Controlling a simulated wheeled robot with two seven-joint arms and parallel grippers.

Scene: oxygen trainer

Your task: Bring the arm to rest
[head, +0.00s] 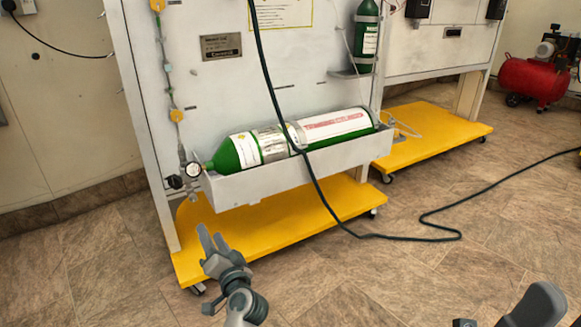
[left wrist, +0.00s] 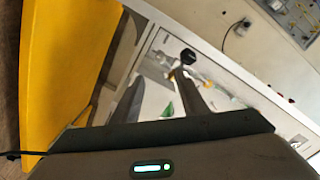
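My left gripper (head: 209,232) is in the lower middle of the head view, in front of the trainer's yellow base. Its two fingers are apart with nothing between them. In the left wrist view the fingers (left wrist: 145,85) stand apart, and a black knob (left wrist: 188,56) shows beyond them. A green oxygen cylinder (head: 224,158) lies in a grey trough (head: 260,185) on the trainer panel. A gauge (head: 193,170) and a black knob (head: 174,182) sit at its left end, above and apart from the gripper. Of my right arm only grey parts show at the lower right; its fingers are not visible.
The yellow base (head: 290,225) juts out low on wheels. A black cable (head: 312,180) hangs across the cylinder and runs over the floor. A second yellow base (head: 440,130) and a red compressor (head: 535,78) stand to the right. Front floor (head: 400,275) is mostly clear.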

